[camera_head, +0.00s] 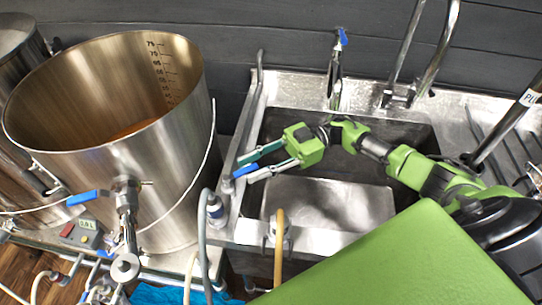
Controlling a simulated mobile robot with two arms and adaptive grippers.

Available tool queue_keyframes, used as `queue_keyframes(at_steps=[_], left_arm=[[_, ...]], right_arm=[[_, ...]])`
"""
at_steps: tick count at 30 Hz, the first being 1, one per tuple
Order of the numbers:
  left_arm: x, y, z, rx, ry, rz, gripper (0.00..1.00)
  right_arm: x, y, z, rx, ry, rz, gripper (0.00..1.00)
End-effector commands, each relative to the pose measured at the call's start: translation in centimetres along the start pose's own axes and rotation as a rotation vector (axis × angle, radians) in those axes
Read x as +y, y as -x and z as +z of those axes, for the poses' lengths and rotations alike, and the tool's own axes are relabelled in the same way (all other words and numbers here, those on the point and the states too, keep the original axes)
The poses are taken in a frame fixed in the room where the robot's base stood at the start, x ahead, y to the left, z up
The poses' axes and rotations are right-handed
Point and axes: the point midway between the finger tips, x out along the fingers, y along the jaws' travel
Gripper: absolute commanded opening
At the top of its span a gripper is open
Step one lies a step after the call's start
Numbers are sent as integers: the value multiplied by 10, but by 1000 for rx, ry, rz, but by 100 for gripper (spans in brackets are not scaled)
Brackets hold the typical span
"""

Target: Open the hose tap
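A blue lever (245,170) shows at the left rim of the sink, above a metal fitting (215,206) with a grey hose (203,250). I take this to be the hose tap; how the lever joins it is hard to see. My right gripper (248,166) reaches left across the sink. Its two fingers are spread, with the tips on either side of the lever's end. I cannot tell whether they touch it. My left gripper is not in view.
A large steel pot (175,190) stands close left of the gripper, with a blue-handled valve (126,195). The sink (378,205) lies under my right arm. A tap with a blue handle (336,75) stands at the back. A beige hose (279,245) rises at the front.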

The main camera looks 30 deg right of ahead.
Motion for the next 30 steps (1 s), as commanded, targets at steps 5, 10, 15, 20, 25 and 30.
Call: queue_keyframes(at_steps=[5, 10, 15, 20, 25, 30], left_arm=[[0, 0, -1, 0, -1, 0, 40], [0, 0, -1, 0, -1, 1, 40], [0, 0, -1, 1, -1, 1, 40], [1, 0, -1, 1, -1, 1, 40], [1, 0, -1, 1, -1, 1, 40], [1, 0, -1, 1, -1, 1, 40]], right_arm=[[1, 38, 0, -3, -1, 6, 28], [1, 74, 0, -2, -1, 4, 28], [1, 97, 0, -1, 0, 2, 28], [0, 106, 0, 0, 0, 1, 28], [0, 107, 0, 0, 0, 0, 28], [0, 106, 0, 0, 2, 1, 10]])
